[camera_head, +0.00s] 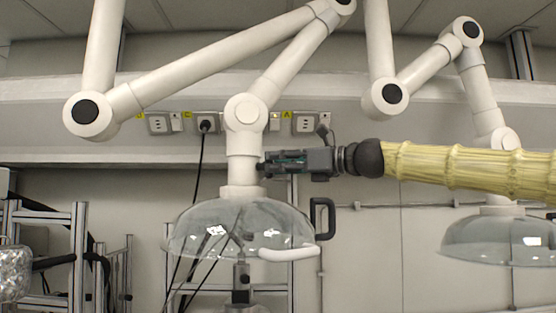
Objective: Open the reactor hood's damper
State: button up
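The reactor hood (208,240) is a clear glass dome hanging in the middle of the camera_head view, under a white jointed duct (243,140). My gripper (266,165) reaches in from the right and points left. Its fingertips are at the right side of the duct's vertical section, just above the dome. I cannot tell whether they touch it. The damper is not clearly visible; that part of the duct is partly hidden behind the fingertips. The fingers are seen side-on and dark, so their opening is unclear.
A black handle (322,218) stands right of the dome, below my gripper, and a white curved handle (289,254) is on its front rim. A second glass hood (500,240) hangs at the right, below my arm. Metal frames (78,250) stand at the left. Wall sockets (305,124) are behind.

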jog(key=shift+w+a+f, duration=0.2)
jog(key=shift+w+a, duration=0.05)
jog(key=shift+a, duration=0.15)
jog(key=shift+w+f, duration=0.2)
jog(key=shift+w, duration=0.3)
jog(key=shift+s+d+r, duration=0.15)
jog(key=shift+s+r, duration=0.1)
jog(key=shift+s, duration=0.25)
grip_shut()
jog(key=shift+w+f, duration=0.1)
jog(key=shift+w, duration=0.05)
